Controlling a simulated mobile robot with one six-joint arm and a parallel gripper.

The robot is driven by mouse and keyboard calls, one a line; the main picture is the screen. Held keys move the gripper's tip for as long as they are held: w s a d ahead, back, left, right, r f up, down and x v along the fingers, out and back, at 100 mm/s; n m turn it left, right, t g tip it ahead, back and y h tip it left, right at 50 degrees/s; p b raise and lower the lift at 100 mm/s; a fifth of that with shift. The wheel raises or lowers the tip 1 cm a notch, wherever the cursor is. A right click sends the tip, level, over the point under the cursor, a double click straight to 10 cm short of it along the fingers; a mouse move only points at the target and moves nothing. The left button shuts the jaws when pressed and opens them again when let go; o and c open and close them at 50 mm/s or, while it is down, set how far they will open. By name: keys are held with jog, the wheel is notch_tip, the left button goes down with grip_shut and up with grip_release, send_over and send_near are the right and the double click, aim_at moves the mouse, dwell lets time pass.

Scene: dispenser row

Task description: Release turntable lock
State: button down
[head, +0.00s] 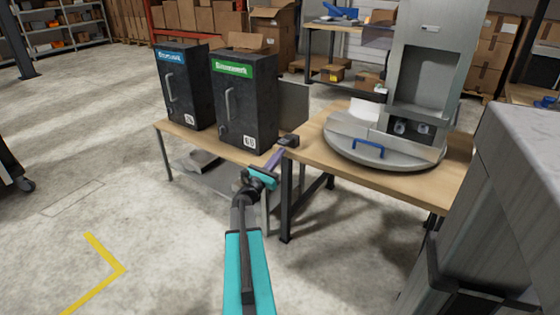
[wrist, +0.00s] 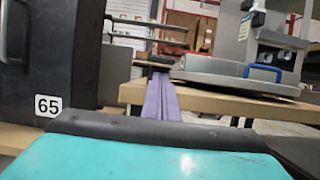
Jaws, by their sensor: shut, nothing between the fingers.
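The round grey turntable (head: 375,160) sits on the right wooden table and carries a tall grey dispenser (head: 432,60). A blue handle (head: 367,149) stands on its front rim; the handle also shows in the wrist view (wrist: 262,72). A small dark block (head: 289,141) is at the table's left corner; I cannot tell if it is the lock. My gripper (head: 279,154) has purple fingers, shut and empty, pointing toward this block. In the wrist view the fingers (wrist: 160,90) end just below the dark block (wrist: 152,64); contact is unclear.
Two black cabinets, one with a blue label (head: 184,90) and one with a green label (head: 245,105), stand on the left table (head: 168,129). A large grey body (head: 515,200) fills the right foreground. The floor at left is open.

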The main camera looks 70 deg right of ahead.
jog(key=shift+r, duration=0.45)
